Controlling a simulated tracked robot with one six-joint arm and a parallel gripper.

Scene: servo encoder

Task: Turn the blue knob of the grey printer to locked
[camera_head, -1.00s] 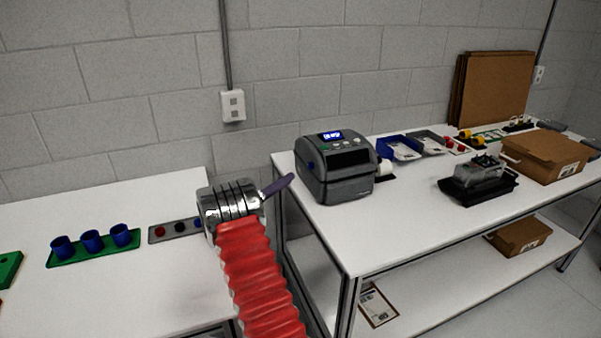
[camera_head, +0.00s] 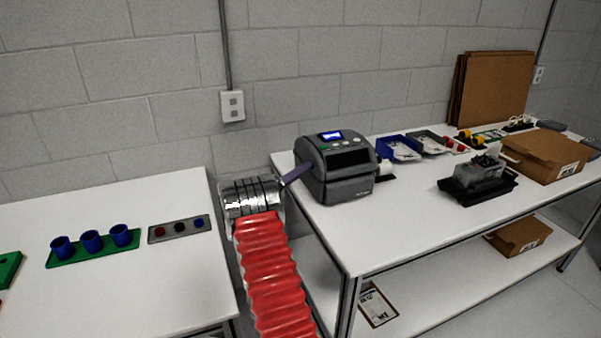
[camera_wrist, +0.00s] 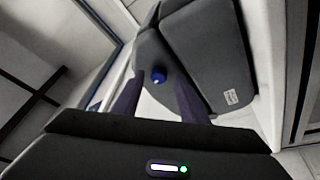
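The grey printer (camera_head: 345,188) stands on the left end of the right-hand white table. Its blue knob (camera_wrist: 159,75) is on its side; in the wrist view it shows between my fingertips and a little beyond them. In the head view my fingers cover the knob. My gripper (camera_head: 304,169) is at the printer's left side, pointing at it. In the wrist view my gripper (camera_wrist: 161,82) is open, with one purple finger on each side of the knob. A gap shows around the knob; I cannot tell whether either finger touches it.
Blue and grey bins (camera_head: 399,148) stand to the right of the printer, with a label roll (camera_head: 384,167) close beside it. A black tray (camera_head: 478,188) with a grey device is further right. The left table (camera_head: 120,285) holds blue cups (camera_head: 91,240). A gap separates the tables.

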